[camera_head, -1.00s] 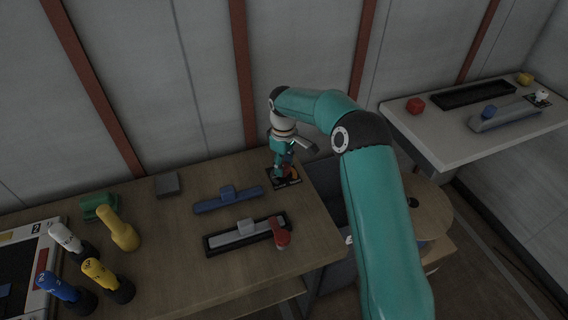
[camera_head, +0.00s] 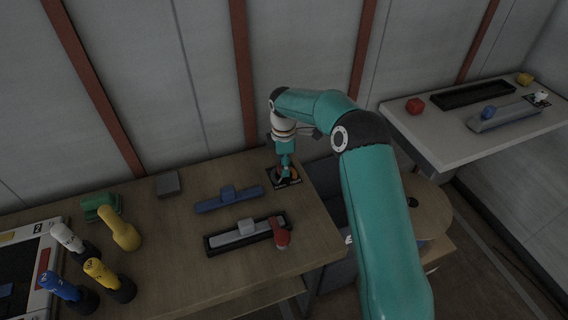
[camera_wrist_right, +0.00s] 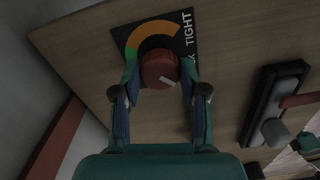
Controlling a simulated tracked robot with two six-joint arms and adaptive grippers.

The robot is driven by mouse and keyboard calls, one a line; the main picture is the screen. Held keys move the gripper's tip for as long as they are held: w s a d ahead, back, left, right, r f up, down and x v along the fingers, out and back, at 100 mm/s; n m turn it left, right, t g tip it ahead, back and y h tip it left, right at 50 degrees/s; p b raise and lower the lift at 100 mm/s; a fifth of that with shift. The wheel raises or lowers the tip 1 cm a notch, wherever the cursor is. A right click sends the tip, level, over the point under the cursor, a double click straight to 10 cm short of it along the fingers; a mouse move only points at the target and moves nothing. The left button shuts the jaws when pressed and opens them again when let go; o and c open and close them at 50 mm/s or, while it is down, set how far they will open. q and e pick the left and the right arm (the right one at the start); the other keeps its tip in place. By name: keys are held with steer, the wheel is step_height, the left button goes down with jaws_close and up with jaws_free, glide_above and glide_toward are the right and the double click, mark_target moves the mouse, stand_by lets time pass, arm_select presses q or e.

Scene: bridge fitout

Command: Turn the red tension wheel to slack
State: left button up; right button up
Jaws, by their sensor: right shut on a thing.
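The red tension wheel (camera_wrist_right: 160,70) is a round knob with a white pointer line. It sits on a black dial plate (camera_wrist_right: 178,20) with a green-to-orange arc and the word TIGHT; a second word is mostly hidden by the finger. My right gripper (camera_wrist_right: 160,84) has one finger on each side of the wheel and is shut on it. In the head view my right gripper (camera_head: 285,174) points down onto the dial plate (camera_head: 291,183) at the back right of the wooden table, hiding most of the wheel. My left gripper is not in view.
Left of the dial a blue slider (camera_head: 228,198) lies on the table (camera_head: 180,270). Several coloured bottle-like pieces stand at the left. A white shelf (camera_head: 440,150) is at the right.

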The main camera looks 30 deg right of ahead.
steer(key=shift+w+r, duration=0.15)
steer(key=shift+r, duration=0.05)
stand_by(0.3)
steer(key=o, duration=0.9)
steer(key=shift+o, duration=1.2)
steer(key=shift+f, duration=0.1)
step_height(320, 180, up, 12)
steer(key=shift+f, duration=0.1)
